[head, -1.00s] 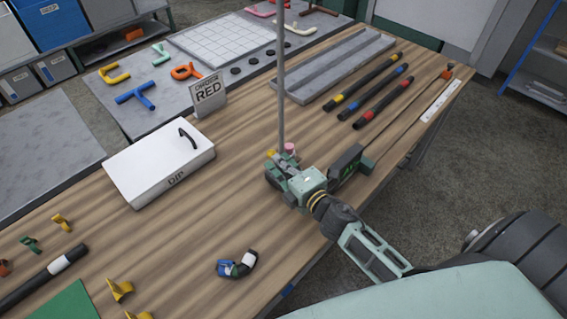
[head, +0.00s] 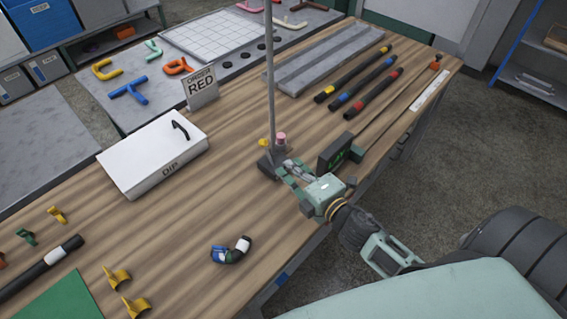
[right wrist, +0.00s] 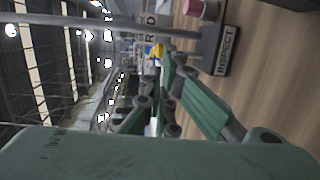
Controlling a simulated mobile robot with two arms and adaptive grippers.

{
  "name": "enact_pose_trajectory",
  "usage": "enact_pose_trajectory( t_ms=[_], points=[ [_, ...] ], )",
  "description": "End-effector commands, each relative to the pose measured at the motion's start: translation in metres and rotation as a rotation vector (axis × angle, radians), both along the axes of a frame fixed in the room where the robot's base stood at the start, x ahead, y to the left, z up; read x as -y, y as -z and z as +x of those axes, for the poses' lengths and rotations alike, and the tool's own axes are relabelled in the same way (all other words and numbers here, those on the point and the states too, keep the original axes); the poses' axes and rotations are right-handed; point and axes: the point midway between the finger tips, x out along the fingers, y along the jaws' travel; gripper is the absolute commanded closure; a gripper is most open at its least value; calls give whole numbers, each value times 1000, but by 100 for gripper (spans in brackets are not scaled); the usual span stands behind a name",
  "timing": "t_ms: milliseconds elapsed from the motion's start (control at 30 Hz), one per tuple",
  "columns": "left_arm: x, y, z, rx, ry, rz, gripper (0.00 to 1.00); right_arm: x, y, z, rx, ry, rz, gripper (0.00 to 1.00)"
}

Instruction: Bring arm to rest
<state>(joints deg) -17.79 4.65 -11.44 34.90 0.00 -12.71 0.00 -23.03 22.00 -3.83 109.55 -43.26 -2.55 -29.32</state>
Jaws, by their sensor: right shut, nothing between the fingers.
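My right gripper (head: 284,171) is shut and empty, low over the workbench (head: 205,220), next to the base of an upright grey pole (head: 271,85). In the right wrist view its green finger links (right wrist: 165,95) show, with the pole (right wrist: 90,22) crossing the top left. A dark block marked INSPECT (right wrist: 224,50) is close beside the fingers in that view. A pink-topped piece (head: 281,138) and a small yellow piece (head: 264,142) are near the pole's foot. My left gripper is not in view.
A small black display (head: 341,153) stands right of my gripper. A white DIP box (head: 153,160), an ORDER RED sign (head: 201,88) and striped black hoses (head: 372,93) lie farther off. The bench between is clear.

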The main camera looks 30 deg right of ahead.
Motion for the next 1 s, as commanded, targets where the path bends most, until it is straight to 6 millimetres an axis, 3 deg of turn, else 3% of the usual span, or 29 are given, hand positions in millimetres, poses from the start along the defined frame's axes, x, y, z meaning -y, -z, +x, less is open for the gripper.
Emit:
enact_pose_trajectory(
  t_ms=[100,200,500,667,867,1000],
  points=[
    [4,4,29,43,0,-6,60,2,-1,-19,-3,-1,1,100],
    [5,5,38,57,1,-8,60,4,-4,-29,-2,-1,1,100],
    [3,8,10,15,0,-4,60,5,-8,-38,0,0,1,100],
    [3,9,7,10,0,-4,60,10,-8,-38,-20,47,47,100],
    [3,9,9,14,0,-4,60,32,3,-49,-159,314,326,100],
    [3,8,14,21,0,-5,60,36,26,-76,-329,538,579,100]
  ],
)
